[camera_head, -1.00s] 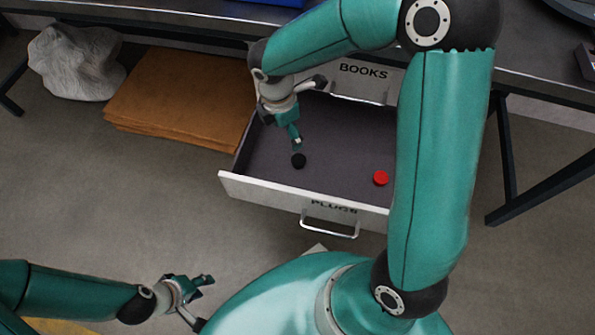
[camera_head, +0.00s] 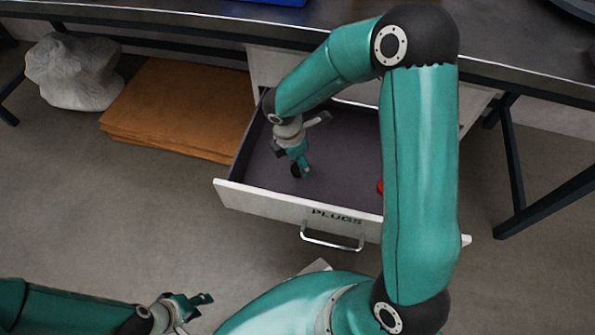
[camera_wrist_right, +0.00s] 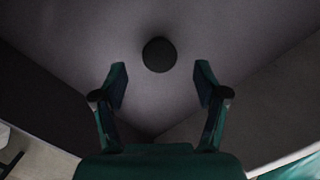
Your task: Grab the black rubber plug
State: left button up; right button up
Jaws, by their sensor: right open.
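The black rubber plug (camera_wrist_right: 159,54) lies on the drawer floor. In the wrist view it is centred just beyond my right fingertips, with no finger touching it. My right gripper (camera_wrist_right: 160,78) is open and empty, with a finger to each side. In the head view this gripper (camera_head: 300,166) reaches down into the drawer and hides most of the plug (camera_head: 296,171). My left gripper (camera_head: 200,306) is at the bottom left of the head view, over the floor, with its fingers apart and empty.
The open drawer (camera_head: 270,199) is labelled PLUGS, with walls around my right gripper. A red plug (camera_head: 380,187) lies to the right, partly hidden by my right arm. The table edge (camera_head: 200,46) runs above. Brown sheets (camera_head: 180,105) and a pale rock-like object (camera_head: 72,72) are left.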

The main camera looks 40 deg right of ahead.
aim_at(298, 168)
jog(key=f, duration=0.1)
jog(key=f+b, duration=0.1)
jog(key=f, duration=0.2)
jog(key=shift+d+f+b, duration=0.15)
jog(key=shift+d+b, duration=0.15)
jog(key=shift+b, duration=0.05)
jog(key=c, duration=1.1)
